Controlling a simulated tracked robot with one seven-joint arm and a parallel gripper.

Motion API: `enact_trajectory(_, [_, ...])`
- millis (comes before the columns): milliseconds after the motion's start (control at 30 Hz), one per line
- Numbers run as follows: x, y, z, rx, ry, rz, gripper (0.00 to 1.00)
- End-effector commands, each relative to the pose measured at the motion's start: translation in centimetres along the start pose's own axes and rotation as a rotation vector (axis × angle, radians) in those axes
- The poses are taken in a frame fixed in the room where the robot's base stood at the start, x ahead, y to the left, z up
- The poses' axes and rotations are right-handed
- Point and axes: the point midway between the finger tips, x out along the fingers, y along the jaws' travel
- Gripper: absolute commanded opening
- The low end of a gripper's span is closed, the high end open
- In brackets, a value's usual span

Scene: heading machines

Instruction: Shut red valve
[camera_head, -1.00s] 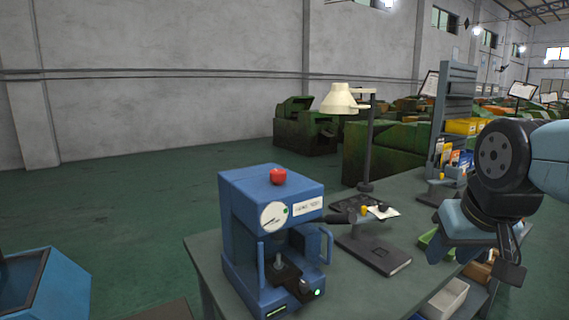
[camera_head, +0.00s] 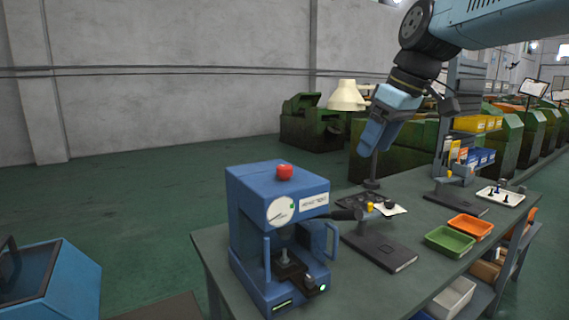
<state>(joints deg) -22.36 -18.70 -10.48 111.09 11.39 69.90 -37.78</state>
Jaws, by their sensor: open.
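A round red knob (camera_head: 285,171) sits on top of a blue bench machine (camera_head: 277,200) on the table's near left part. It is the only red valve-like part that I can make out. My gripper (camera_head: 371,140) hangs above the table, up and to the right of the red knob, well apart from it and pointing down. It is open, and no object shows in it. It hides part of the desk lamp's post.
The grey table (camera_head: 345,285) also carries a dark stand (camera_head: 378,248), a lamp (camera_head: 347,96), a green tray (camera_head: 449,241) and an orange tray (camera_head: 470,227). The space above the machine is clear. A blue bin (camera_head: 55,285) stands at the lower left.

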Motion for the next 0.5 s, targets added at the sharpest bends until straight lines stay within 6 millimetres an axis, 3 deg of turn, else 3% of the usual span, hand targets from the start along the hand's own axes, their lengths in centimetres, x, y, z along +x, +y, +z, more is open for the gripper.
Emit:
enact_trajectory(33, [0.1, -0.2, -2.4, -0.071, -0.006, -0.031, 0.67])
enact_trajectory(200, [0.1, -1.3, -8.9, -0.307, -0.012, -0.122, 0.67])
enact_trajectory(300, [0.3, -2.2, -11.9, -0.419, -0.011, -0.160, 0.67])
enact_trajectory(500, [0.6, -3.5, -14.9, -0.545, -0.009, -0.203, 0.67])
